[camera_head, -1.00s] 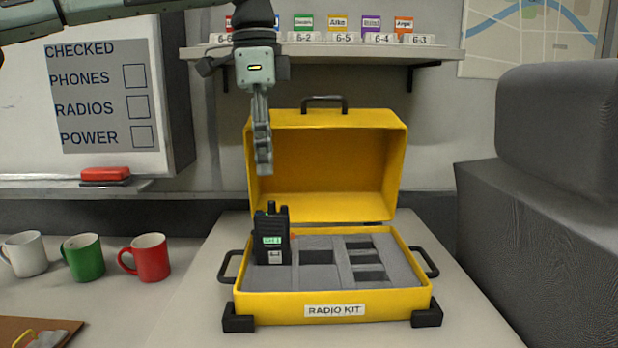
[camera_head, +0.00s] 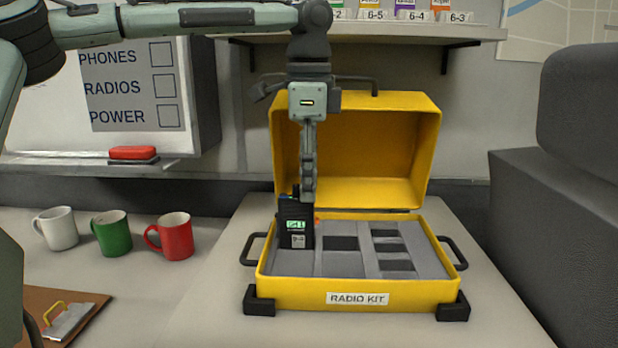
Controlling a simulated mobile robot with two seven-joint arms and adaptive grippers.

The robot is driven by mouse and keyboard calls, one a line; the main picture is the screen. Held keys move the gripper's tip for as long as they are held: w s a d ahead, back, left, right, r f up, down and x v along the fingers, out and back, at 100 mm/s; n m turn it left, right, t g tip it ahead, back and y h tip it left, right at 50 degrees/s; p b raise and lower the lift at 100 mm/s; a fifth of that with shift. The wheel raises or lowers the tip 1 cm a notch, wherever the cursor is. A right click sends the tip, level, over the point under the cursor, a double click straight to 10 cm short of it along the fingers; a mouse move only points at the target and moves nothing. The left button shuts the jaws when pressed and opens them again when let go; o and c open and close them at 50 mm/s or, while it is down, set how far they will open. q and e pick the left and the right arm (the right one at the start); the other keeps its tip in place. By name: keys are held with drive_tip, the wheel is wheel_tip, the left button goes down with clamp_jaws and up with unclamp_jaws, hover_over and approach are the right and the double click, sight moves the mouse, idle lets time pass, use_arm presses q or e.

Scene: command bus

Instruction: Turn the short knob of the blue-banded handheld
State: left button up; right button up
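The black handheld (camera_head: 294,226) stands upright in the left slot of the yellow radio kit case (camera_head: 350,293). Its green screen and a light label face me. A small bit of blue shows at its top left. My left gripper (camera_head: 308,196) points straight down at the top of the handheld, with its fingertips at or just in front of the top. I see its fingers edge-on, one behind the other, so their gap and any contact are hidden. The short knob cannot be made out behind the fingers. My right gripper is not in view.
The case's open yellow lid (camera_head: 385,150) rises behind the gripper. A shelf (camera_head: 400,34) with labels is above. A white mug (camera_head: 58,229), green mug (camera_head: 112,234) and red mug (camera_head: 174,237) stand left. A clipboard (camera_head: 88,300) lies front left. A grey seat (camera_head: 545,220) is right.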

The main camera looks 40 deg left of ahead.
use_arm(q)
drive_tip(key=shift+c, duration=0.3)
clamp_jaws()
drive_tip(key=shift+n, duration=0.8)
drive_tip(key=shift+o, duration=0.3)
unclamp_jaws()
drive_tip(key=shift+r, duration=0.1)
wheel_tip(320, 180, up, 12)
drive_tip(key=shift+s+d, duration=0.15)
